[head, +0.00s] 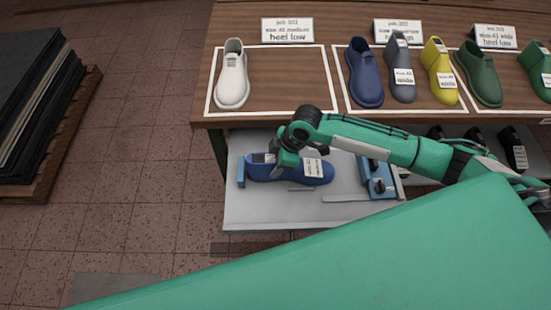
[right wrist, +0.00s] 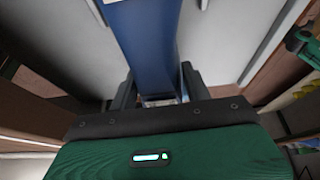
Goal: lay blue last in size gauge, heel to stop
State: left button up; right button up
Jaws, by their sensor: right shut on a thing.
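The blue last (head: 318,174) lies lengthwise over the pale grey lower shelf, its white-labelled toe half to the right and its heel end to the left. My right gripper (head: 287,163) is shut on it near the heel. In the right wrist view the blue last (right wrist: 150,45) runs between the two dark fingers (right wrist: 158,90). The size gauge has a blue upright stop (head: 241,172) close to the heel end; I cannot tell whether they touch. A blue gauge-like fixture (head: 377,176) stands right of the toe, with a gap between. My left gripper is not in view.
The wooden upper shelf (head: 290,70) holds a white shoe (head: 232,75), a blue shoe (head: 365,75) and several grey, yellow and green lasts in white-outlined areas with labels. Dark shoes stand on the lower shelf at right. A dark stack (head: 40,90) stands at far left; tiled floor lies between.

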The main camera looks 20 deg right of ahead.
jog(key=shift+f, duration=0.25)
jog(key=shift+f, duration=0.15)
dwell(0.5)
jog(key=o, duration=1.5)
jog(key=shift+f, duration=0.1)
jog(key=b+v, duration=0.1)
jog(key=v, duration=1.3)
jog(key=shift+b, duration=0.3)
jog(key=shift+s+f, duration=0.1)
